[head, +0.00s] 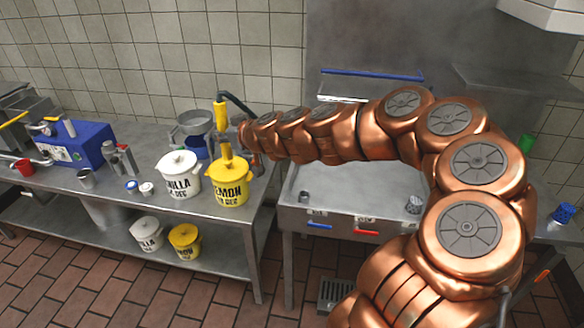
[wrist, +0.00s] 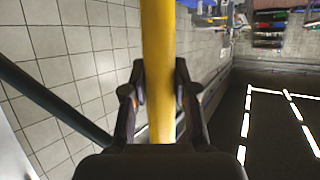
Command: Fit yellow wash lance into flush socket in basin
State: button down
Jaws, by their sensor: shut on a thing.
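The yellow wash lance (head: 220,114) is upright in my gripper (head: 226,133), above the left table near the lemon tub. The wrist view shows the yellow shaft (wrist: 158,35) running between both fingers (wrist: 160,82), which are shut on it. A dark hose (head: 239,102) leads from its upper part and crosses the wrist view's left side (wrist: 50,105). Its lower end overlaps the lemon tub's lid in the head view; I cannot tell the gap. The basin (head: 340,211) is to the right, partly hidden by my arm. A small grey fitting (head: 303,197) shows at its left; I cannot tell whether it is the socket.
The yellow lemon tub (head: 229,188) and white vanilla tub (head: 178,182) stand on the steel table. A blue-handled rail (head: 372,74) runs behind the basin. A green item (head: 526,143) stands right.

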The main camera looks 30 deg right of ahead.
jog(key=d+f+m+h+b, duration=0.1)
jog(key=d+f+b, duration=0.9)
jog(key=d+b, duration=0.2)
jog(key=w+d+f+m+h+b, duration=0.1)
jog(key=d+f+b, duration=0.9)
jog(key=d+b, duration=0.2)
jog(key=shift+w+d+t+h, duration=0.15)
jog(key=shift+d+t+h, duration=0.2)
jog(key=shift+d, duration=0.7)
jog(key=shift+r, duration=0.1)
jog(key=shift+b, duration=0.7)
notch_tip(320, 180, down, 6)
jog(key=b, duration=0.5)
jog(key=shift+r+b, duration=0.1)
jog(key=shift+b, duration=1.45)
